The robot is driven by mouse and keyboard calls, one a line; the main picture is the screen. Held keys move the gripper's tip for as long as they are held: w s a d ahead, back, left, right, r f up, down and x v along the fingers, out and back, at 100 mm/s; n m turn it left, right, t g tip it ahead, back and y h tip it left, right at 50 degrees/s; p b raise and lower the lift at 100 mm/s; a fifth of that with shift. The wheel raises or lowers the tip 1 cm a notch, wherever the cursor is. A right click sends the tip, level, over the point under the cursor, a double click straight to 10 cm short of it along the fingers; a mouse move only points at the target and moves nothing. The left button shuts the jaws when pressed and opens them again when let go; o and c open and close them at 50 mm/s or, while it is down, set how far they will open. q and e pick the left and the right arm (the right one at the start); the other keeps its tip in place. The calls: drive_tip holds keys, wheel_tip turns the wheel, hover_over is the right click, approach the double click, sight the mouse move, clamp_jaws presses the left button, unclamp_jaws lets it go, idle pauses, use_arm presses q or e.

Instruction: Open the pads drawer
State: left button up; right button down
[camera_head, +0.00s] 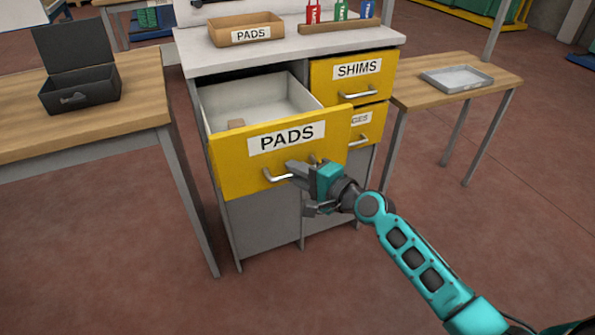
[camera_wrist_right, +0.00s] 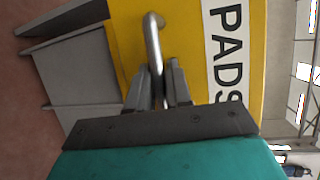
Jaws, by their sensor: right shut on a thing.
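The yellow pads drawer (camera_head: 235,164) with its white PADS label stands pulled out from the cabinet in the head view. My right gripper (camera_head: 292,170) is at the drawer's metal handle (camera_head: 272,177). In the right wrist view the two fingers of the right gripper (camera_wrist_right: 163,90) are closed around the handle bar (camera_wrist_right: 153,45), one on each side. The right gripper hides part of the handle in the head view. My left gripper is not in view.
The shims drawer (camera_head: 332,84) and the gauges drawer below it are shut. A PADS box (camera_head: 245,29) and a tag rack (camera_head: 340,25) stand on the cabinet top. A black open case (camera_head: 80,90) is on the left table; a grey tray (camera_head: 457,79) is on the right table.

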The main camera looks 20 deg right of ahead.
drive_tip(key=c, duration=1.4)
unclamp_jaws()
drive_tip(key=v, duration=1.3)
drive_tip(key=shift+r, duration=0.1)
drive_tip(key=s+a+f+n+g+h+p, duration=0.1)
drive_tip(key=s+a+f+n+g+h, duration=0.1)
drive_tip(key=s+f+n, duration=0.3)
drive_tip(key=s+a+f+n+g+h+p, duration=0.1)
drive_tip(key=s+a+f+n+h+p, duration=0.1)
drive_tip(key=s+a+f+n, duration=0.3)
wheel_tip(320, 180, down, 4)
drive_tip(key=s+n, duration=0.1)
drive_tip(key=n, duration=0.5)
drive_tip(key=shift+s+a+n+g+h, duration=0.25)
drive_tip(key=shift+s+n+g+h, duration=0.05)
drive_tip(key=shift+s+g+h, duration=0.1)
